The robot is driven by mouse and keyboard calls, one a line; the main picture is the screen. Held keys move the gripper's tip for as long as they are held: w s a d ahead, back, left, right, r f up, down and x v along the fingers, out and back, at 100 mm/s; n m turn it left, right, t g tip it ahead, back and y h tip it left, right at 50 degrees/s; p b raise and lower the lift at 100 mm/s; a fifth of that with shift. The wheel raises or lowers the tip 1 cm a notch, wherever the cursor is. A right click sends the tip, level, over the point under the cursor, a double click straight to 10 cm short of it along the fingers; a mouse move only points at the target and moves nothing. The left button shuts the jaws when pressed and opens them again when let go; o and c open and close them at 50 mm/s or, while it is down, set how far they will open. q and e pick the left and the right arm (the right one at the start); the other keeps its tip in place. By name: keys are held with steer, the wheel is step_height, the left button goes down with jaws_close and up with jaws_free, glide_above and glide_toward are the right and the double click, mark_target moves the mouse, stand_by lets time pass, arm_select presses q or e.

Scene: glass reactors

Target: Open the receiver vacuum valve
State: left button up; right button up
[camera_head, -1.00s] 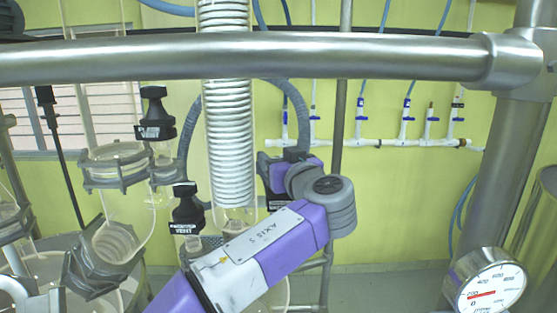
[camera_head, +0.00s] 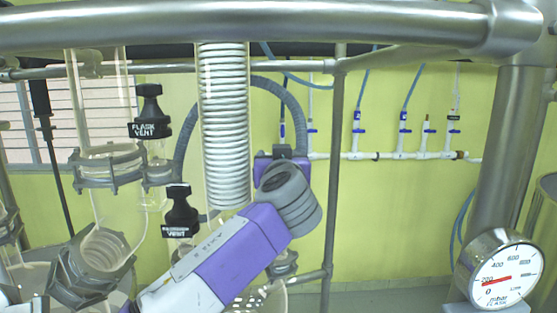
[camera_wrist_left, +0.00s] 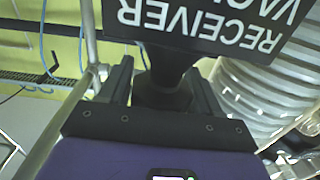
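The receiver vacuum valve (camera_wrist_left: 166,82) shows in the left wrist view as a black knob with a "RECEIVER VAC…" label plate (camera_wrist_left: 215,22), upside down in the picture and cut off at the top. My left gripper (camera_wrist_left: 163,88) has one dark finger on each side of the knob and appears shut on it. In the head view my purple left gripper (camera_head: 279,165) is beyond the grey wrist joint, right of the coiled glass condenser; its fingers and the valve are mostly hidden there. My right gripper is not in view.
The flask vent valve (camera_head: 150,112) and another black-knobbed vent valve (camera_head: 180,212) stand left of the condenser (camera_head: 224,125). A steel rail (camera_head: 250,25) crosses the top. A pressure gauge (camera_head: 497,272) is at lower right. A white manifold pipe (camera_head: 385,156) runs along the back wall.

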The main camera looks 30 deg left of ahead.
arm_select(q)
steer(key=b+v, duration=0.2)
steer(key=v, duration=0.5)
steer(key=shift+s+d, duration=0.2)
stand_by(0.4)
